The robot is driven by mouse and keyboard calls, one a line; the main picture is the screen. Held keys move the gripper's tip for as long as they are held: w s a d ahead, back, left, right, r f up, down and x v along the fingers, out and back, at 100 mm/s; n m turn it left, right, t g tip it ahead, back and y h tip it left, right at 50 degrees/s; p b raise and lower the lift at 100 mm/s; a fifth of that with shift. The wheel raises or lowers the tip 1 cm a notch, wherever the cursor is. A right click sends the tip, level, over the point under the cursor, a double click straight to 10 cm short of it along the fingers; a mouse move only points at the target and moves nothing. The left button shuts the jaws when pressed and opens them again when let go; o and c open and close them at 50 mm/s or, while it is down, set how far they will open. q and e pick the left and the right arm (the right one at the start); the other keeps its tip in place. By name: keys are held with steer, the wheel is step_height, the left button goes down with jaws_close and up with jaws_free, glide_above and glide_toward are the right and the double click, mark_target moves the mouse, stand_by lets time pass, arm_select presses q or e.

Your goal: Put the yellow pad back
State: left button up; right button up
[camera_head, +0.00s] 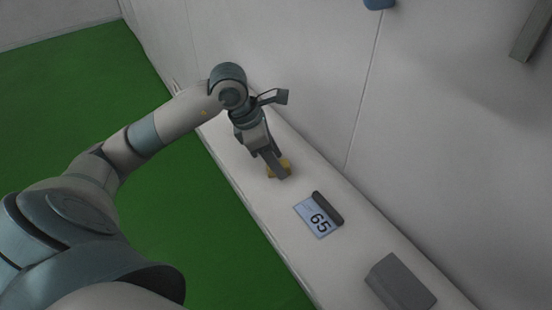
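The small yellow pad (286,164) is on the white ledge against the wall, in the upper middle of the head view. My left gripper (279,170) comes down over it from above. A grey finger covers the middle of the pad, and yellow shows on both sides of that finger. I cannot tell whether the fingers are closed on the pad or only around it, or whether the pad touches the ledge. My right gripper is not in view.
On the white ledge (252,190), a display card reading 65 (318,217) with a dark bar stands nearer the front. A grey block (400,282) is farther right. The white wall (330,90) rises behind. Green floor (215,240) lies left of the ledge.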

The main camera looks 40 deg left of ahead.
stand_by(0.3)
arm_select(q)
steer(key=shift+r, duration=0.1)
steer(key=shift+r+p, duration=0.2)
steer(key=shift+p, duration=0.1)
steer(key=p+v, duration=0.3)
steer(key=v, duration=0.8)
steer(key=shift+r+p, duration=0.3)
steer(key=shift+p, duration=0.1)
